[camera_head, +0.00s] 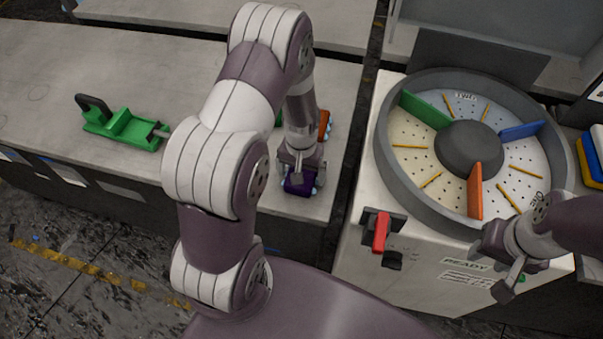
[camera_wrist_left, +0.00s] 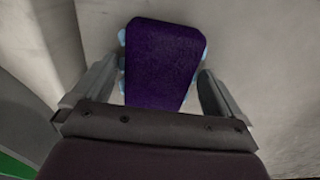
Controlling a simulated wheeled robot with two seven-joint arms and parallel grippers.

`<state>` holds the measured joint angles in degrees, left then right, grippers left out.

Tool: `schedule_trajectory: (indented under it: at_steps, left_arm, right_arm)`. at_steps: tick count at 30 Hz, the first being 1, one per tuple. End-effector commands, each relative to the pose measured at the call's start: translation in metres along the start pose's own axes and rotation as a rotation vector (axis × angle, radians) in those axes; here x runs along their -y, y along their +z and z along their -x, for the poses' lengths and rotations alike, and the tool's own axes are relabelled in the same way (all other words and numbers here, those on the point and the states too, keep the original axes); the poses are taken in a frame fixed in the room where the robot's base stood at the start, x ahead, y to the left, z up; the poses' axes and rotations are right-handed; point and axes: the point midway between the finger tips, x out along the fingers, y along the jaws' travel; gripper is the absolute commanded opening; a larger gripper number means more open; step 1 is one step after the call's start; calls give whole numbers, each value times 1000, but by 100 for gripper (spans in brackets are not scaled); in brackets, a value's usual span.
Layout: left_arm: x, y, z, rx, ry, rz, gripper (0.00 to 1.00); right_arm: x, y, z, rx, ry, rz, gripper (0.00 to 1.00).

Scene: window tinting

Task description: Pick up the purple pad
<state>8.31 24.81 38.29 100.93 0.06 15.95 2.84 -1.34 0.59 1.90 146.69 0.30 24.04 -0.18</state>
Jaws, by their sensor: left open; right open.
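The purple pad (camera_head: 299,183) lies on the grey bench near its right front corner, partly covered by my left gripper (camera_head: 301,170). In the left wrist view the dark purple pad (camera_wrist_left: 163,62) sits between the two fingers of my left gripper (camera_wrist_left: 160,90), with light blue bits showing at its sides. The fingers are open, one on each side of the pad; I cannot tell whether they touch it. My right gripper (camera_head: 502,262) is open and empty at the right, by the front of the round machine.
A green holder (camera_head: 122,129) lies on the bench at left. An orange item (camera_head: 324,126) is behind my left gripper. The machine's round tray (camera_head: 408,172) has green, blue and orange dividers. A red switch (camera_head: 380,232) sits on its front. Blue and yellow pieces (camera_head: 590,160) are far right.

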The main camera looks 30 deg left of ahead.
Motion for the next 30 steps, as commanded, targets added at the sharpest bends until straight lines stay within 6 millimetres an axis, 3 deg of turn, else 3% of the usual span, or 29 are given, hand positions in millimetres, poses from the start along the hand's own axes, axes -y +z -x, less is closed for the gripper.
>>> schedule_trajectory:
  at_steps: [8, 12, 13, 23, 30]
  left_arm:
    - [0, 0, -6, 0, 0, 0, 97]
    - [0, 0, -6, 0, 0, 0, 51]
    - [0, 0, -6, 0, 0, 0, 45]
    - [0, 0, -2, -2, 0, 0, 45]
    - [0, -2, 30, -7, 0, 0, 45]
  right_arm:
    - [0, 0, 0, 0, 0, 0, 43]
    - [0, 0, 0, 0, 0, 0, 43]
    - [0, 0, 0, 0, 0, 0, 43]
    - [0, 0, 0, 0, 0, 0, 43]
    - [0, 0, -3, 0, 0, 0, 43]
